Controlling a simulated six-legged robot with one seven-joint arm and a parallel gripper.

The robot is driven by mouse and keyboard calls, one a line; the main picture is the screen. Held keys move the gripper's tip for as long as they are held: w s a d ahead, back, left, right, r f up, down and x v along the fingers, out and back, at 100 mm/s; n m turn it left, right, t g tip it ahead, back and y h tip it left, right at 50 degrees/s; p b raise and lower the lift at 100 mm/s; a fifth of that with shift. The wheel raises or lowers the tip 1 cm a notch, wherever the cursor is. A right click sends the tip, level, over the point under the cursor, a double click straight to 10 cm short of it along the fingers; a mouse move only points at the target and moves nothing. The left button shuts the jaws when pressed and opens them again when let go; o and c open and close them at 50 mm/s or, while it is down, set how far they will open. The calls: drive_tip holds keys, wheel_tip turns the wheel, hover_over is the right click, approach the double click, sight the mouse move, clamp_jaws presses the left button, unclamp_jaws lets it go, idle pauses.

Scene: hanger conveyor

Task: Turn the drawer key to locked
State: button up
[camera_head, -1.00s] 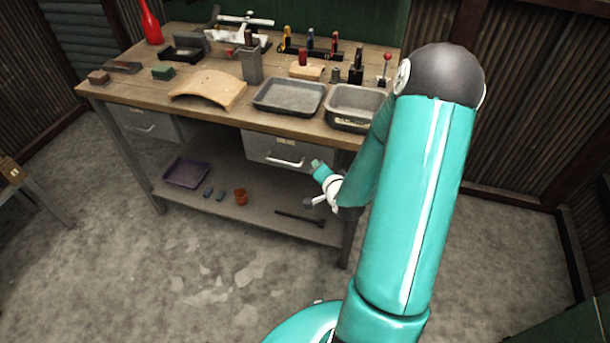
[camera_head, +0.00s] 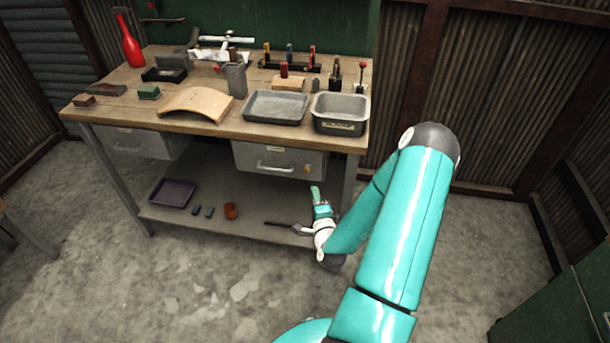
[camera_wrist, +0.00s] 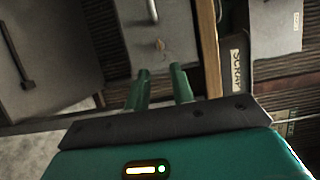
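The grey right-hand drawer (camera_head: 250,157) under the bench top is closed, with a small brass-coloured key (camera_head: 307,169) at the right of its front. In the wrist view the key (camera_wrist: 160,45) shows on the grey drawer front (camera_wrist: 180,40), just beyond the fingertips. Which way the key is turned is too small to tell. My gripper (camera_head: 316,195) is below and slightly right of the key in the head view. In the wrist view my gripper's green fingers (camera_wrist: 161,73) stand apart with nothing between them, not touching the key.
The bench's right leg (camera_head: 348,180) stands just right of my gripper. A bin labelled SCRAP (camera_head: 340,126) sits above on the bench top.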

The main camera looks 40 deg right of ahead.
sight(307, 169)
drive_tip(key=x, duration=1.1)
drive_tip(key=shift+a, duration=0.1)
clamp_jaws()
